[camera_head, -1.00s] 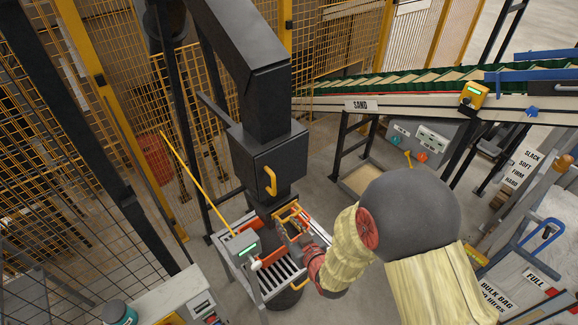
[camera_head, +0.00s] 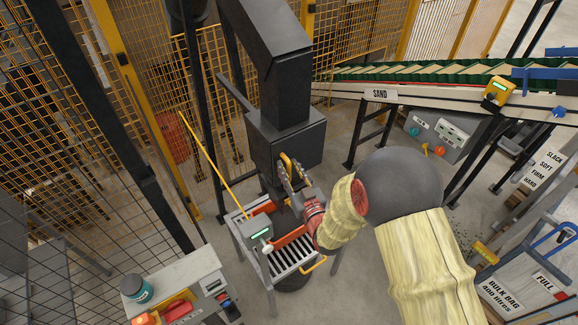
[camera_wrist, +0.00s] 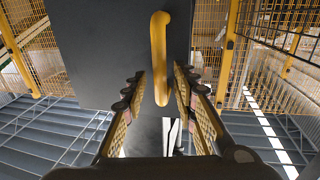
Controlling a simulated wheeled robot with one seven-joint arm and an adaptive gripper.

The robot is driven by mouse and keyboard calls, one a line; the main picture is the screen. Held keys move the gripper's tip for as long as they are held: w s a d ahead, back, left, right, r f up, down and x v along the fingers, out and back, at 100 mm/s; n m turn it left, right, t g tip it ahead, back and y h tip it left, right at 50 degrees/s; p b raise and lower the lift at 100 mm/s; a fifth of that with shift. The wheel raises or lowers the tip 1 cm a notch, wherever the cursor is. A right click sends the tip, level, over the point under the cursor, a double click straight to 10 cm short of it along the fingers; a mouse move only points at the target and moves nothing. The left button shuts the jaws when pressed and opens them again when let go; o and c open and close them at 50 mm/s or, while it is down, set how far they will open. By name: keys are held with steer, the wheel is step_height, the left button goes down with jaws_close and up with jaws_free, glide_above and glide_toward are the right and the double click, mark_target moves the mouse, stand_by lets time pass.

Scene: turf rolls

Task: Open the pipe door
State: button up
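The pipe door is the dark grey front face (camera_head: 305,150) of the box on the thick dark pipe; it looks flush with the box. It also fills the upper middle of the wrist view (camera_wrist: 100,50). Its yellow handle (camera_wrist: 159,50) is a vertical bar with a bent top, and shows partly behind my fingers in the head view (camera_head: 286,160). My gripper (camera_wrist: 159,88) is open, with one finger on each side of the handle's lower part. Gaps show between fingers and handle. My gripper (camera_head: 289,172) is at the door's lower front in the head view.
Below the box stands a grated tray stand (camera_head: 290,257) with orange-red edges and a small display (camera_head: 260,233). A thin yellow rod (camera_head: 210,150) slants at left. Mesh fencing stands behind.

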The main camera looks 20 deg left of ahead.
steer(key=shift+w+a, duration=0.1)
steer(key=shift+a, duration=0.05)
steer(key=shift+c, duration=0.5)
jaws_close()
stand_by(0.4)
